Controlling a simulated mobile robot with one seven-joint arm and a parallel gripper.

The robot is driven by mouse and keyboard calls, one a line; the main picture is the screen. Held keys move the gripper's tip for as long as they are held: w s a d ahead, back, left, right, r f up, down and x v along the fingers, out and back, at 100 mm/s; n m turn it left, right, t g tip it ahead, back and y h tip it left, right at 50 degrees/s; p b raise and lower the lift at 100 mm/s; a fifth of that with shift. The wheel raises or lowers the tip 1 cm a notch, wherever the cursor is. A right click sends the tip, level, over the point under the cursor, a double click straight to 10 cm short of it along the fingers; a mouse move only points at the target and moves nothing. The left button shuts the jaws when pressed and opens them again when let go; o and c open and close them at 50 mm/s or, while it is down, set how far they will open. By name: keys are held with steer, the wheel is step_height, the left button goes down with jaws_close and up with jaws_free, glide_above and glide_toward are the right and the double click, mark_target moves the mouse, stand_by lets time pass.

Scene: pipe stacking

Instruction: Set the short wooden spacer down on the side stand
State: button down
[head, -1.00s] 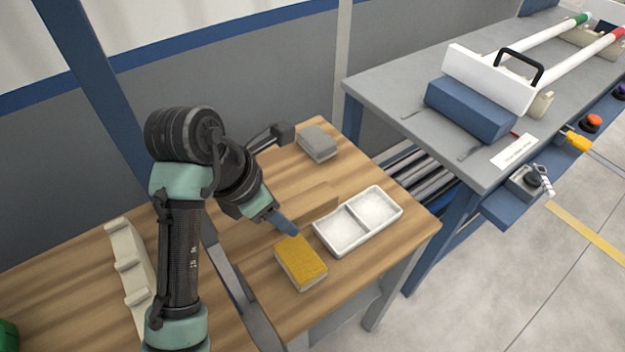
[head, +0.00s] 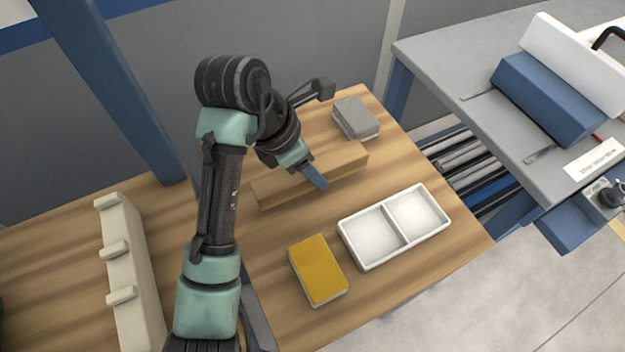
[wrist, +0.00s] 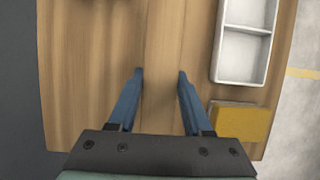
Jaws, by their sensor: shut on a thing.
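The short wooden spacer (head: 345,160) is a plain light-brown bar with a grain close to that of the wooden side stand (head: 405,285). In the head view it lies level across the back of the stand top, left of the white tray. My gripper (head: 317,178) is shut on its middle, and a blue finger covers part of its front. In the wrist view the spacer (wrist: 163,50) runs lengthwise between the two blue fingers of my gripper (wrist: 161,73). I cannot tell whether its underside touches the stand.
A white two-part tray (head: 375,257) and a yellow-topped block (head: 318,270) are at the stand's front. A grey block (head: 355,118) is at the back. A beige notched rack (head: 128,270) lies left. A grey bench (head: 455,65) stands right, beyond a gap.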

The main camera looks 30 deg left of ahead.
steer(key=shift+f+b, duration=0.35)
steer(key=shift+f, duration=1.25)
steer(key=shift+c, duration=1.6)
jaws_free()
steer(key=shift+f, duration=0.1)
steer(key=p+v, duration=0.3)
steer(key=v, duration=0.3)
steer(key=shift+r, duration=0.4)
steer(key=shift+s+a+r+p, duration=0.2)
steer(key=shift+s+r+p, duration=0.05)
steer(key=shift+r+p, duration=0.25)
